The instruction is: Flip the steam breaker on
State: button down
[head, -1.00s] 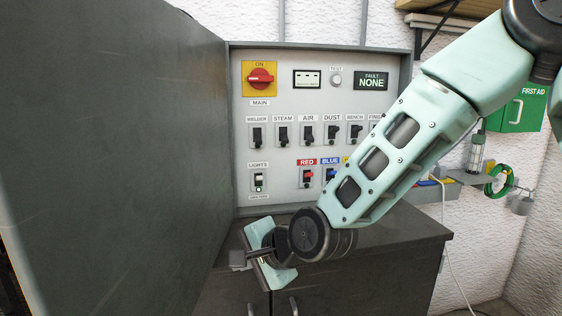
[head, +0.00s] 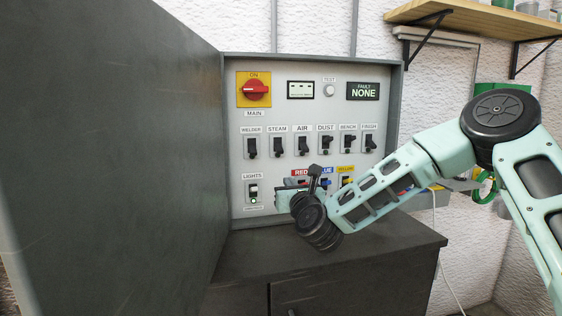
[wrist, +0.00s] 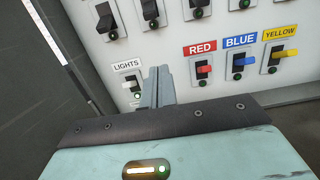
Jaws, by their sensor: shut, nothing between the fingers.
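The steam breaker (head: 277,147) is a black lever switch under the STEAM label, second from left in the upper row of the grey panel (head: 237,185). In the wrist view its lower part (wrist: 150,10) shows at the top edge, with its label cut off. I cannot tell its lever position surely. My gripper is in front of the lower switches in the head view, its fingertips hidden there. In the wrist view my fingers (wrist: 158,74) are shut and empty, just right of the lights switch (wrist: 131,84), below and apart from the steam breaker.
Neighbouring breakers are welder (head: 251,147) and air (head: 302,145). Red (wrist: 203,70), blue (wrist: 238,66) and yellow (wrist: 283,55) switches lie to the right. The open dark door (head: 110,150) walls off the left. A dark cabinet (head: 350,262) stands below.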

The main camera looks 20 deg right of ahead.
aim_at(278, 159)
jog(key=w+p, duration=0.1)
jog(key=w, duration=0.2)
jog(key=w+r+p, duration=0.1)
jog(key=w, duration=0.2)
jog(key=w+p, duration=0.1)
jog(key=w, duration=0.3)
jog(key=shift+r+p, duration=0.15)
jog(key=shift+p, duration=0.2)
jog(key=shift+s+r+p, duration=0.25)
jog(key=shift+r+p, duration=0.1)
jog(key=shift+r, duration=0.2)
jog(key=shift+s+r+p, duration=0.25)
jog(key=shift+r+p, duration=0.05)
jog(key=shift+r, duration=0.25)
jog(key=shift+s+r+p, duration=0.35)
jog(key=shift+s+r, duration=0.05)
jog(key=shift+r, duration=0.15)
jog(key=shift+r, duration=0.15)
